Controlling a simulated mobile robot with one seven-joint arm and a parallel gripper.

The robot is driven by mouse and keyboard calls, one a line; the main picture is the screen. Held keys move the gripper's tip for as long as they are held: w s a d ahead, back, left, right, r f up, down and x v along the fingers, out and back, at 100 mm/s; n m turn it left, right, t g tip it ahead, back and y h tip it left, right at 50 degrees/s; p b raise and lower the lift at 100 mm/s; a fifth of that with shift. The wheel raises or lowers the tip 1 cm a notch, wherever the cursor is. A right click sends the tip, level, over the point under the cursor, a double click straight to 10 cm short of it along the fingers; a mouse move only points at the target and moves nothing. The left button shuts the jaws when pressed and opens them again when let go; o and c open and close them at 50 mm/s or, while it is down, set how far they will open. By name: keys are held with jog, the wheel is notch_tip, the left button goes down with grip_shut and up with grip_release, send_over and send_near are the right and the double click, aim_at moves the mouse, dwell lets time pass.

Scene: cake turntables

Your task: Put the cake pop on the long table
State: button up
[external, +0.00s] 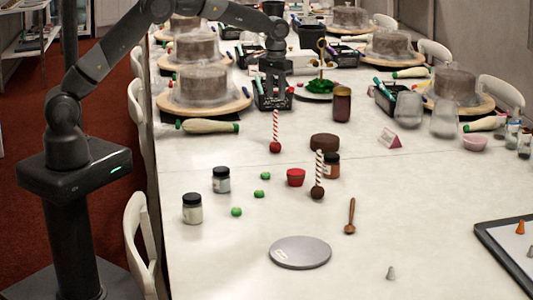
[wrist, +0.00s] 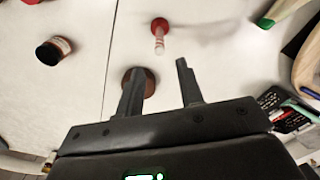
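A red cake pop (external: 275,147) with a red-and-white striped stick stands ball-down on the long table (external: 230,262). It also shows in the wrist view (wrist: 160,25), just beyond my fingertips. A second, brown cake pop (external: 318,193) with a striped stick stands nearer the front. My gripper (wrist: 159,68) is open, with nothing between its fingers. In the external view my gripper points down above the table, behind the red cake pop and in front of a black caddy. Its fingertips are hard to make out there.
A brown round cake (external: 325,142) lies right of the red cake pop; my left finger partly covers it in the wrist view (wrist: 148,82). A jar (external: 332,166), red cup (external: 296,177) and piping bag (external: 208,126) are nearby.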

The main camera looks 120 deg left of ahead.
jog(key=shift+r, duration=0.15)
jog(key=w+d+r+m, duration=0.2)
jog(key=d+r, duration=0.3)
jog(key=d, duration=0.3)
jog(key=w+d+r+m+t+y, duration=0.1)
jog(key=w+d+r, duration=0.1)
jog(key=d+r, duration=0.45)
jog(key=w+d+r+m, duration=0.2)
jog(key=d+r, duration=0.1)
jog(key=d, duration=0.6)
jog(key=s+d+r+m+t, duration=0.1)
jog(key=s+d+r+m, duration=0.1)
jog(key=d, duration=0.7)
jog(key=s+d+r+m+t, duration=0.1)
jog(key=s+d+r+m, duration=0.15)
jog(key=d, duration=0.55)
jog(key=s+d+f+m+t, duration=0.1)
jog(key=s+d+f+m, duration=0.1)
jog(key=s+d, duration=0.6)
jog(key=s+d+f+m+t+h, duration=0.1)
jog(key=s+d+m, duration=0.3)
jog(key=s+d, duration=0.4)
jog(key=shift+s+d+f+m+t, duration=0.2)
jog(key=shift+d+f+m+t, duration=0.15)
jog(key=shift+d, duration=0.5)
